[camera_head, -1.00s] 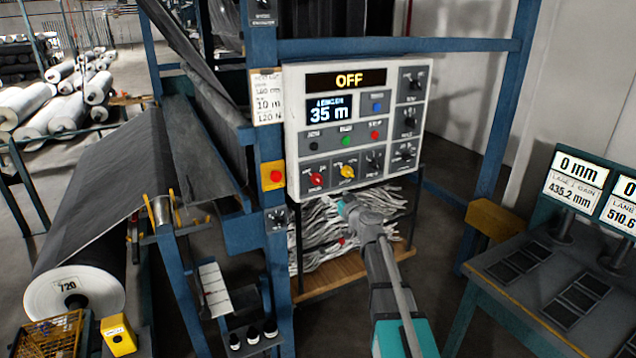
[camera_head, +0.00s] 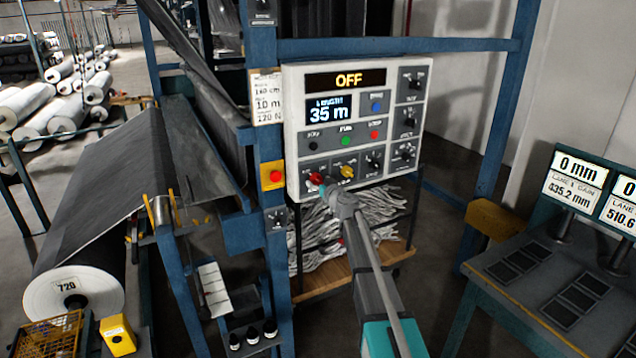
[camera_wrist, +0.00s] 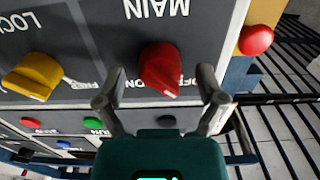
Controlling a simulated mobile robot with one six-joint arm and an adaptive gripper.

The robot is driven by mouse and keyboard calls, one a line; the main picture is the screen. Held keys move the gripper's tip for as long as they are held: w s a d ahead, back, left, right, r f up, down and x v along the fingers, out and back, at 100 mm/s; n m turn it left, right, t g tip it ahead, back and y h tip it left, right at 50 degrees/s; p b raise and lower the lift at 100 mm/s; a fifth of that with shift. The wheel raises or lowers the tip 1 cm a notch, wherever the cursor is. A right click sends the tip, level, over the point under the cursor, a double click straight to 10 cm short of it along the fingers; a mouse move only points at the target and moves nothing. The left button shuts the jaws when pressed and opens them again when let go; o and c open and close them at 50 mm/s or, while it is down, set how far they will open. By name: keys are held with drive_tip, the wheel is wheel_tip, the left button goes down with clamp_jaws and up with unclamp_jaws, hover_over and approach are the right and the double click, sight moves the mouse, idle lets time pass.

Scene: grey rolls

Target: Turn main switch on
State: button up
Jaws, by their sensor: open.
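The main switch is a red rotary knob (camera_wrist: 161,68) under the label MAIN in the wrist view, where the picture is upside down. In the head view the red knob (camera_head: 316,178) is at the lower left of the white control panel (camera_head: 422,130). The panel's display (camera_head: 347,80) reads OFF. My gripper (camera_wrist: 158,82) is open, with one finger on each side of the red knob; I cannot tell whether they touch it. In the head view the gripper (camera_head: 326,185) is at the panel's lower left, and its fingers are hard to make out.
A yellow LOCK knob (camera_wrist: 33,76) sits beside the main switch. A red emergency button (camera_head: 275,176) on a yellow box is left of the panel. Blue frame posts (camera_head: 268,130) stand close by. A shelf of grey-white material (camera_head: 385,215) lies below.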

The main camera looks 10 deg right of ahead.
drive_tip(key=shift+a, duration=0.1)
drive_tip(key=c, duration=1.2)
drive_tip(key=shift+o, duration=0.2)
drive_tip(key=shift+m, duration=0.5)
drive_tip(key=m, duration=0.3)
drive_tip(key=shift+m, duration=0.3)
drive_tip(key=m, duration=1.3)
drive_tip(key=shift+m, duration=0.3)
